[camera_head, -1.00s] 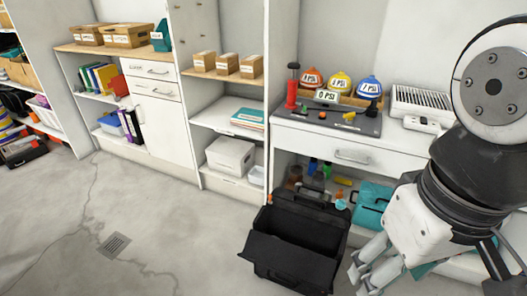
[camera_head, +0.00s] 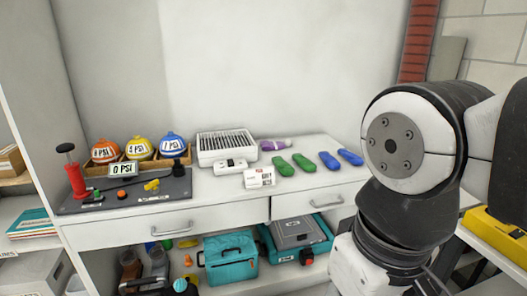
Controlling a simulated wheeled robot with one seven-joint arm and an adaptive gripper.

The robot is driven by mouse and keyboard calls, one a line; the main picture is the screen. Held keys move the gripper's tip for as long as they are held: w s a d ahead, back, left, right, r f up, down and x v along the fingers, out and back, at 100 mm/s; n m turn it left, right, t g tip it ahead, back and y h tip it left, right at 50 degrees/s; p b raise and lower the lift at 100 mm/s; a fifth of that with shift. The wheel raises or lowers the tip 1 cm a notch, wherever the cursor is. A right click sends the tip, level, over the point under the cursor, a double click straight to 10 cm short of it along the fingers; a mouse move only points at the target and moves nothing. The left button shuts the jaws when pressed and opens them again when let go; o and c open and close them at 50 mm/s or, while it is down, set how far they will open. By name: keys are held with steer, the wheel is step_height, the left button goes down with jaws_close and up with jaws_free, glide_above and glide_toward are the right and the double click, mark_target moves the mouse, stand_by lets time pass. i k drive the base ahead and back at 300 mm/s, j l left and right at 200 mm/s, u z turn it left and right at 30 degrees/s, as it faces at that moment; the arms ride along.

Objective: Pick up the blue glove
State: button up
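Two small blue pieces lie side by side on the white counter, right of the middle in the head view: the left one (camera_head: 328,161) and the right one (camera_head: 350,157). They look like a pair of blue gloves, but their detail is too small to be sure. They lie apart from my arm, which stands to their right and nearer to me. My gripper's fingers are below the bottom edge of the picture, so their state does not show.
Green pieces (camera_head: 281,166) and a purple item (camera_head: 272,145) lie left of the blue ones, with a small white box (camera_head: 259,178) and a white slotted unit (camera_head: 226,146). Drawers (camera_head: 170,224) front the counter (camera_head: 235,197). Below are a teal bag (camera_head: 230,262) and a grey-topped case (camera_head: 297,234).

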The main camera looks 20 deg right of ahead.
mark_target(330, 162)
steer(key=z, duration=0.8)
steer(key=i+j, duration=0.1)
steer(key=i, duration=0.65)
steer(key=i+j+z, duration=0.1)
steer(key=i, duration=0.6)
